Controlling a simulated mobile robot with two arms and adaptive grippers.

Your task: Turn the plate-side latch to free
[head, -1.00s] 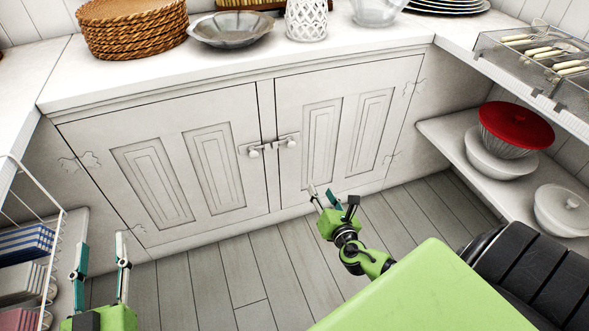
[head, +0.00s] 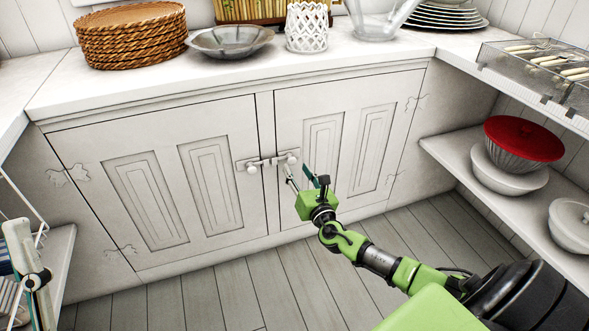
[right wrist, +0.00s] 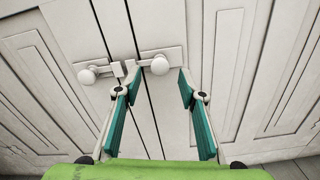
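I cannot tell which knob is the plate-side latch. My right gripper (head: 299,176) is open in front of the right door, just below the right knob. In the right wrist view its teal-padded fingers (right wrist: 158,78) are spread, with the right knob between their tips; no contact shows. My left gripper (head: 22,255) shows partly at the left edge.
The right shelf (head: 465,170) holds bowls. The plank floor (head: 230,290) before the doors is clear.

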